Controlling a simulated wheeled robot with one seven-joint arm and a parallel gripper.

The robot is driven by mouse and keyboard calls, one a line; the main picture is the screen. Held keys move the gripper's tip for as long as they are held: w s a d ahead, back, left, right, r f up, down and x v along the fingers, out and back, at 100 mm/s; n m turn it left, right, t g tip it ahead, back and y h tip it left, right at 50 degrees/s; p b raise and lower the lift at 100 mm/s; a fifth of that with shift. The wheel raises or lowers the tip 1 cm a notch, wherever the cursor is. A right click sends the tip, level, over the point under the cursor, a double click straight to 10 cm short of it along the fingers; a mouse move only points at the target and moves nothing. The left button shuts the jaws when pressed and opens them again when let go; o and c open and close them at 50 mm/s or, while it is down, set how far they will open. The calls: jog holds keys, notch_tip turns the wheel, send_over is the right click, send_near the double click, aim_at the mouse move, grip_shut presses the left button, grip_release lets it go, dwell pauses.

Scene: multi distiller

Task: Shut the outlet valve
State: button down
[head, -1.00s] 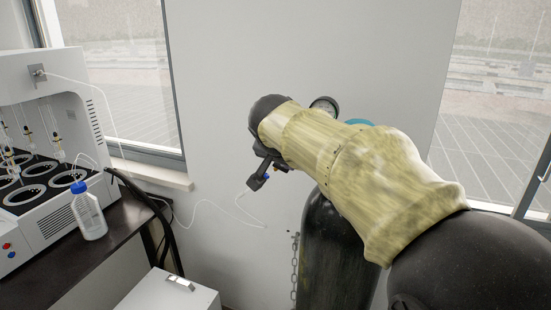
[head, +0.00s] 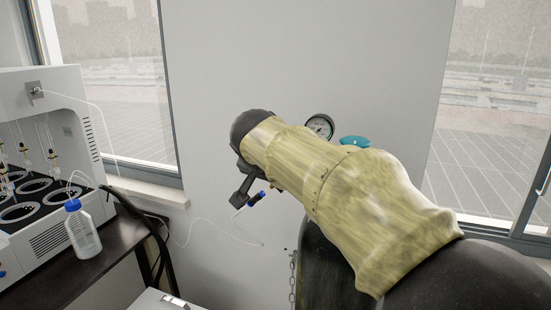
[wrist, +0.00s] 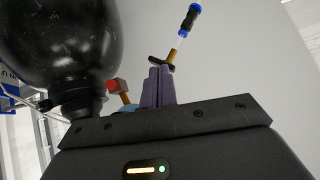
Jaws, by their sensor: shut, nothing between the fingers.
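In the wrist view my gripper (wrist: 158,72) has its two purple-grey fingers pressed together, with nothing between them. A small black valve handle (wrist: 160,63) on a brass fitting (wrist: 173,56) shows right at the fingertips; I cannot tell whether they touch. A blue and black connector (wrist: 188,17) continues from that fitting. The connector also shows in the head view (head: 257,197), with a thin white tube. A red-tipped brass part (wrist: 115,87) is left of the fingers. In the head view the fingers and valve handle are hidden by my arm.
The black gas cylinder (head: 322,270) stands below my arm, with a chain (head: 292,275) beside it. A pressure gauge (head: 320,126) and teal knob (head: 355,142) show behind my arm. At left are the distiller (head: 45,130) and a bottle (head: 82,232) on a dark table.

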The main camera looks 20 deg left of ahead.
jog(key=d+v, duration=0.1)
jog(key=v, duration=1.4)
jog(key=shift+s+r, duration=0.2)
jog(key=shift+r, duration=0.05)
jog(key=shift+w+d, duration=0.1)
jog(key=shift+w, duration=0.05)
